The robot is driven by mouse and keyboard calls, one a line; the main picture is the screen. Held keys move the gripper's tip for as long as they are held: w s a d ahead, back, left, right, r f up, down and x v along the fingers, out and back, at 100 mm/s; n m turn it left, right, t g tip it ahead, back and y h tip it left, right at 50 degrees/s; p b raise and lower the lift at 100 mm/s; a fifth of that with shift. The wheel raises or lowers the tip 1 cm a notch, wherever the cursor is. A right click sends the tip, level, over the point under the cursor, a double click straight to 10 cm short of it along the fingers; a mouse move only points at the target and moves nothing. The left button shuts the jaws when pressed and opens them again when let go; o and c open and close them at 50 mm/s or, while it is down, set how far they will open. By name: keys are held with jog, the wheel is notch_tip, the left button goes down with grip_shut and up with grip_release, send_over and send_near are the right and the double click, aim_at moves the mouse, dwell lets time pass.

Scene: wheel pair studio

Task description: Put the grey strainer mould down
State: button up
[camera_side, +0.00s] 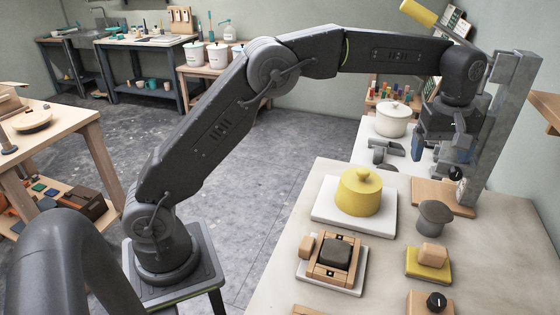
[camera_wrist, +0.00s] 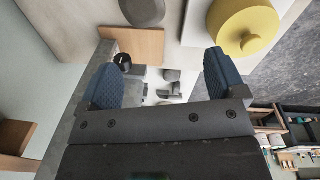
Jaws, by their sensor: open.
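My gripper (camera_side: 438,156) is open and empty, beside the grey upright post at the right end of the pale table. In the wrist view its two blue ribbed fingers stand wide apart with nothing between them (camera_wrist: 162,70). A grey mushroom-shaped piece (camera_side: 434,217) stands on the table, in front of and below my gripper, apart from it. It shows at the top of the wrist view (camera_wrist: 143,10). Several smaller grey pieces (camera_side: 386,150) lie farther back, and show beyond the fingers (camera_wrist: 171,76). I cannot tell which grey piece is the strainer mould.
The grey post (camera_side: 511,120) rises from a wooden base (camera_side: 428,192) close to my gripper. A yellow lidded pot (camera_side: 360,193) stands on a white slab. A dark block in a wooden frame (camera_side: 334,268) and a yellow sponge-like pad (camera_side: 427,266) stand nearer. A cream pot (camera_side: 393,121) stands behind.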

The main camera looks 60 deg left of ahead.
jog(key=s+a+r+m+t, duration=0.1)
jog(key=s+a+r+m, duration=0.25)
jog(key=s, duration=0.45)
jog(key=s+a+r+m+t, duration=0.25)
jog(key=s+r, duration=0.25)
jog(key=s, duration=0.3)
jog(key=s+a+f+m, duration=0.1)
jog(key=s+f+m, duration=0.1)
jog(key=s, duration=0.7)
jog(key=s+a+f+m+t, duration=0.1)
jog(key=s+a+f+m, duration=0.1)
jog(key=s+f, duration=0.3)
jog(key=s+m, duration=0.1)
jog(key=s, duration=0.2)
jog(key=shift+s+m, duration=0.3)
jog(key=shift+s, duration=0.05)
jog(key=shift+f, duration=0.1)
